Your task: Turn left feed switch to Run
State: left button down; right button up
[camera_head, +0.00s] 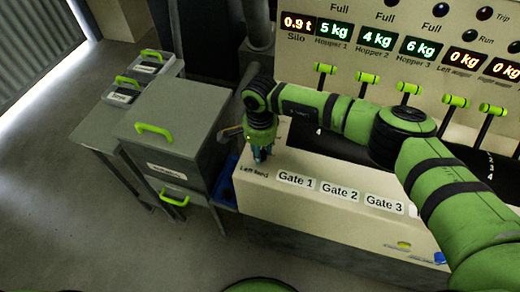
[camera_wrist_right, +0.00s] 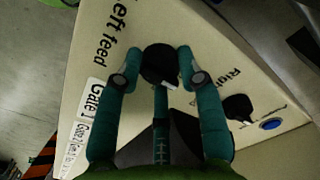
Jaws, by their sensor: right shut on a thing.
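The left feed switch is a round black knob (camera_wrist_right: 159,62) on the cream console, beside the "Left feed" label (camera_wrist_right: 115,27). In the right wrist view, the teal fingers of my right gripper (camera_wrist_right: 160,70) are closed around the knob from several sides. A small white mark shows at the knob's lower edge. No Run label for it can be read. In the head view, my right gripper (camera_head: 262,153) points down at the console's left end, above the "Left feed" label (camera_head: 254,173). It hides the knob there. My left gripper is not in view.
A second black knob (camera_wrist_right: 238,108) labelled "Right" and a blue button (camera_wrist_right: 270,125) are further along the console. Several green-handled levers (camera_head: 367,78) stand behind my right arm. A grey cabinet (camera_head: 182,118) is left of the console. Open floor lies at the lower left.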

jog(key=shift+f+m+b, duration=0.25)
jog(key=shift+m+b, duration=0.25)
jog(key=shift+b, duration=0.1)
jog(key=m+b, duration=0.6)
jog(key=shift+f+b, duration=0.1)
jog(key=shift+b, duration=0.2)
jog(key=m+b, duration=0.4)
jog(key=shift+r+m, duration=0.2)
jog(key=shift+m, duration=0.1)
jog(key=o, duration=1.2)
jog(key=shift+c, duration=0.2)
jog(key=shift+r, duration=0.1)
